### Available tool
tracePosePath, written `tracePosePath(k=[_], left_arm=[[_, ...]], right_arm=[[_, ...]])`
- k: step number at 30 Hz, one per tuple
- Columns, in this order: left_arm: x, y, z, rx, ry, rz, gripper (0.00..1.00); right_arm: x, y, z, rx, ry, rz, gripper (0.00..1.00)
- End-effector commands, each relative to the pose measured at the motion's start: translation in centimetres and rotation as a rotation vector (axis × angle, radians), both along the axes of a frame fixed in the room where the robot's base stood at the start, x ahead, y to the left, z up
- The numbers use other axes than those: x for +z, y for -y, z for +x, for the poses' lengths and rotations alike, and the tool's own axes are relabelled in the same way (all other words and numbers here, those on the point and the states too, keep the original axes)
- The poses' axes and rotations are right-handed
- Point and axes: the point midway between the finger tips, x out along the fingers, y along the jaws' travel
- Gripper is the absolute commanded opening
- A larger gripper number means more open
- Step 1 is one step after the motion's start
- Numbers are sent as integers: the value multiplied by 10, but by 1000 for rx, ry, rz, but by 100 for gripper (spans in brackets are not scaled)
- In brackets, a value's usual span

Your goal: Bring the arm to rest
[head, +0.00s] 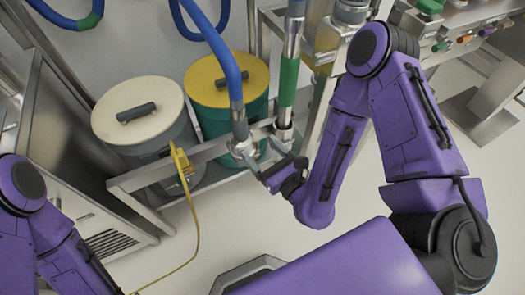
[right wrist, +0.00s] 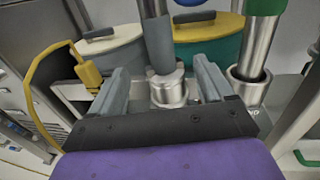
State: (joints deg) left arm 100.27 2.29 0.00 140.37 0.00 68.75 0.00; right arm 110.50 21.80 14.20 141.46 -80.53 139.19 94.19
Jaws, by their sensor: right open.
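My right arm (head: 333,150) reaches in from the right, over the metal frame. My right gripper (head: 262,157) is open near the lower end of the blue hose. In the right wrist view its two grey fingers (right wrist: 160,85) stand apart, with the grey hose end and a steel fitting (right wrist: 168,90) showing between them. I cannot tell whether the fingers touch the fitting. Part of my left arm (head: 40,225) shows at the lower left; its gripper is out of view.
A cream-lidded bin (head: 110,105) and a yellow-lidded green bin (head: 205,80) stand behind a steel rail (head: 150,175). A blue hose (head: 222,50) and a green-banded pipe (head: 288,80) rise close to the gripper. A yellow connector (head: 181,160) hangs on the rail. Open floor lies in front.

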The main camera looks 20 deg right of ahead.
Motion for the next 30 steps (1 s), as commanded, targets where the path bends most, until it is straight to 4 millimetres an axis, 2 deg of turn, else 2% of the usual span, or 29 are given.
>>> tracePosePath(k=[8,11,14,17,18,20,21,22,24,27,30], left_arm=[[0,0,0,0,0,0,49],[0,0,0,0,0,0,49],[0,0,0,0,0,0,49],[6,0,0,0,0,0,49],[15,0,0,0,0,0,49],[30,0,0,0,0,0,49],[40,0,0,0,0,0,49],[48,0,0,0,0,0,49],[66,0,0,0,0,0,49],[88,0,0,0,0,0,49],[101,0,0,0,0,0,49]], right_arm=[[0,0,0,0,0,-2,81],[0,-3,0,14,16,-79,81],[-14,-9,-2,67,30,-432,81],[-55,-2,-14,203,-29,-1057,81],[-73,7,-25,309,-73,-1320,81],[-100,26,-51,532,-154,-1686,81],[-115,43,-73,712,-206,-1887,81],[-123,57,-90,853,-249,-2004,81],[-130,89,-131,1165,-342,-2183,81],[-122,126,-173,1422,-489,-2256,81],[-113,139,-186,1471,-526,-2284,81]])
